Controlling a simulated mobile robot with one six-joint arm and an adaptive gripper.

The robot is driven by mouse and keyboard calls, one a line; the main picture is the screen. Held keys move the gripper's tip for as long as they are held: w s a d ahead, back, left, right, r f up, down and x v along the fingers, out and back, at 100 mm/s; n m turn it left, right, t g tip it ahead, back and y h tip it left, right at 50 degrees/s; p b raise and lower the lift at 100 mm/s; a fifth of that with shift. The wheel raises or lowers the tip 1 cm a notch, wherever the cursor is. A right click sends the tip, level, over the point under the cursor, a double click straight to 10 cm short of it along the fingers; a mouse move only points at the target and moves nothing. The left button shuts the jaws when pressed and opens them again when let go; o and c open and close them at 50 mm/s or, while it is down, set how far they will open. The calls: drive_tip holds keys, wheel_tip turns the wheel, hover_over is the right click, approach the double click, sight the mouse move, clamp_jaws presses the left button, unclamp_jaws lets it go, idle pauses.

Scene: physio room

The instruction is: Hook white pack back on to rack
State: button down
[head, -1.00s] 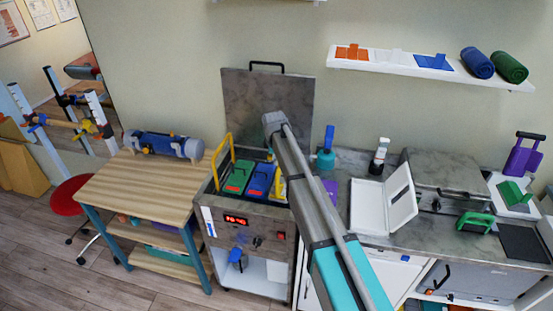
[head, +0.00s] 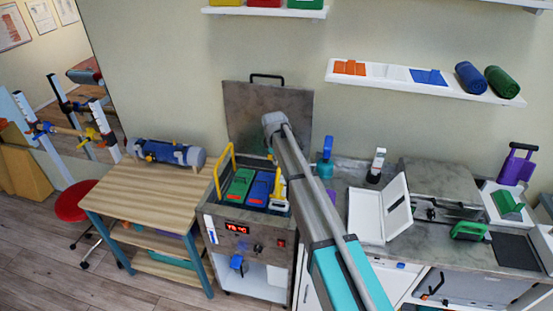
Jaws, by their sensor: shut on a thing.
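An open steel tank unit (head: 250,218) with a red lit display stands left of the middle. In it a green pack (head: 239,186) and a blue pack (head: 260,189) lie side by side. A white pack (head: 280,204) shows at their right, with a yellow upright piece (head: 280,184) at it. A yellow frame (head: 225,168) stands at the tank's left side. My arm crosses in front of the tank's right side and covers part of it. My gripper is hidden behind my arm, so I cannot see what it holds.
A wooden table (head: 140,197) with a blue roller stands left of the tank. On the right, the grey counter (head: 345,210) bears an open white case (head: 378,212), bottles and a green-handled item (head: 469,226). A wall shelf (head: 440,86) holds rolls and folded bands.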

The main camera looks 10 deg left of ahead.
drive_tip(key=shift+r+p, duration=2.1)
drive_tip(key=shift+r, duration=0.2)
drive_tip(key=shift+s, duration=0.1)
